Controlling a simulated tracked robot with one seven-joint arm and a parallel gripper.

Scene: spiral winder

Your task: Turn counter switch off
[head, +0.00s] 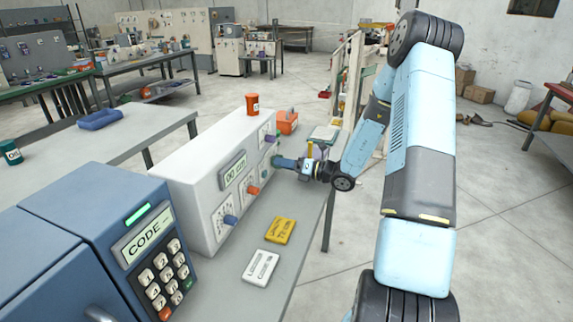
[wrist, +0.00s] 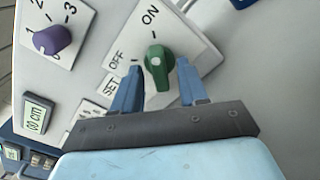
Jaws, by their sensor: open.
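A purple knob (wrist: 52,40) and a small display (wrist: 37,114) are left of the switch. In the head view, a blue keypad unit (head: 95,225), a yellow card (head: 280,230) and a white card (head: 260,267) are on the table.

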